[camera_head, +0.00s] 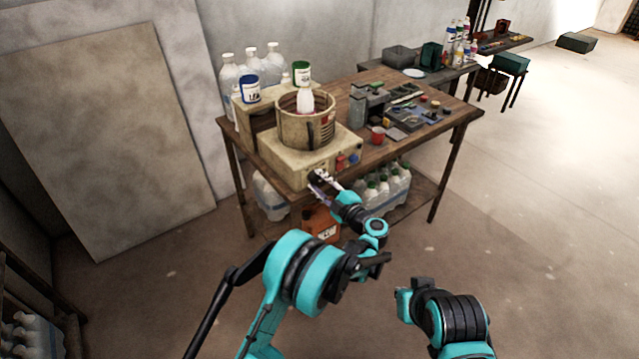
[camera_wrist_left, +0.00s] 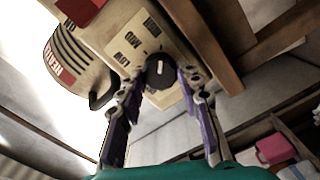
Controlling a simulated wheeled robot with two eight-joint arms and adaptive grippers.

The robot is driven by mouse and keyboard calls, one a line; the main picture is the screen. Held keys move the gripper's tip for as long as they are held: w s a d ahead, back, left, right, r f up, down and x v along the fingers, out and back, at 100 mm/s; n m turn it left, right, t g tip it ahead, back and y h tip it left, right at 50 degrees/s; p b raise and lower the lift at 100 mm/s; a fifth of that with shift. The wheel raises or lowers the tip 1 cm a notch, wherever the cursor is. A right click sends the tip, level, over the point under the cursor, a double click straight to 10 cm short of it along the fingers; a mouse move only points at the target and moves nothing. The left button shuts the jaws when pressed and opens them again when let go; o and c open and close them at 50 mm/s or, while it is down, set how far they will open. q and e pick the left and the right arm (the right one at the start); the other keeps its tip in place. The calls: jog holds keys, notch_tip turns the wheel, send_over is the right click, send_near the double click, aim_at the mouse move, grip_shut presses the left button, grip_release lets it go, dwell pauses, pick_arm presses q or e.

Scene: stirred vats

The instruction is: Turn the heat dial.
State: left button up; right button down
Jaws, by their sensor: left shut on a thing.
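The heat dial (camera_wrist_left: 161,72) is a dark round knob with a pale pointer line, on the front of a beige heater unit (camera_head: 288,160). The wrist view shows printed lettering around it. My left gripper (camera_head: 322,180) is at the front of the unit, and the dial hides partly behind it in the head view. In the left wrist view the two fingers (camera_wrist_left: 161,84) stand on either side of the dial, shut on it. A beige pot (camera_head: 292,134) sits on top of the unit. My right arm shows at the lower right of the head view; its fingertips cannot be made out.
The unit stands at the front edge of a wooden table (camera_head: 400,152). A red cup (camera_head: 378,134) and tools lie to the right. Bottles (camera_head: 385,190) stand on the shelf below. The floor in front is clear.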

dwell(0.4)
pick_arm(q)
jog(key=o, duration=1.2)
jog(key=shift+w, duration=0.1)
jog(key=shift+c, duration=0.2)
jog(key=v, duration=0.7)
jog(key=shift+s, duration=0.25)
jog(key=shift+d, duration=0.15)
